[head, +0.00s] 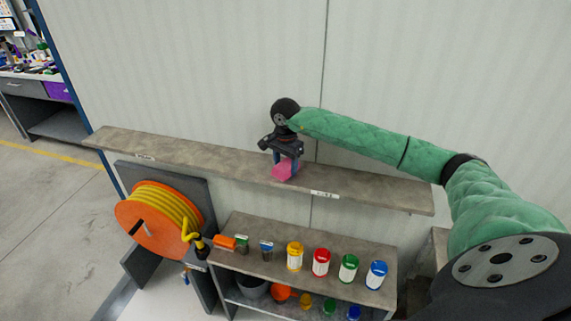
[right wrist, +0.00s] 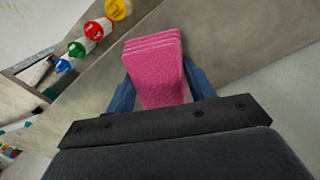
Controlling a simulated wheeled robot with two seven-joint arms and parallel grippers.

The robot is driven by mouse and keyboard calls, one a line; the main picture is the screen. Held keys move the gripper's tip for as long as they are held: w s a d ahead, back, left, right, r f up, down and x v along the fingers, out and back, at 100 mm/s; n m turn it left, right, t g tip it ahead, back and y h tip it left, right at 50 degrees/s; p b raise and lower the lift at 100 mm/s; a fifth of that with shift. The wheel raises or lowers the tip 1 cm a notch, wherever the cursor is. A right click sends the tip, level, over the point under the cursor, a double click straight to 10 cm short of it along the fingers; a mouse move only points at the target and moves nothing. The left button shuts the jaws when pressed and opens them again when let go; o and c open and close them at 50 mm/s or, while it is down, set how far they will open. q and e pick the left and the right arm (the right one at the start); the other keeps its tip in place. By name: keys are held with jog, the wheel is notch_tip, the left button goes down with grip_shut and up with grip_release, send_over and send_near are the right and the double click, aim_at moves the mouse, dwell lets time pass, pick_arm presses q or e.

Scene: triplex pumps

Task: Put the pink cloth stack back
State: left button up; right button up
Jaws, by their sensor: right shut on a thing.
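The pink cloth stack (head: 283,171) is at the upper wall shelf (head: 220,161), near its middle. In the right wrist view the pink cloth stack (right wrist: 155,66) shows folded layers and sits between the two blue fingers. My right gripper (head: 286,163) points down and is shut on the stack. I cannot tell whether the stack touches the shelf board or is just above it. The fingers hide part of its sides. My left gripper is not in view.
The upper shelf is bare on both sides of the stack. Below it, a lower shelf (head: 240,225) holds several bottles with coloured caps, such as a red one (head: 321,262). An orange hose reel (head: 150,222) stands at the left. The wall is close behind.

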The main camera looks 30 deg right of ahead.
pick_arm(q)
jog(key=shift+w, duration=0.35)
pick_arm(e)
jog(key=shift+f, duration=0.1)
jog(key=o, duration=1)
jog(key=shift+c, duration=0.2)
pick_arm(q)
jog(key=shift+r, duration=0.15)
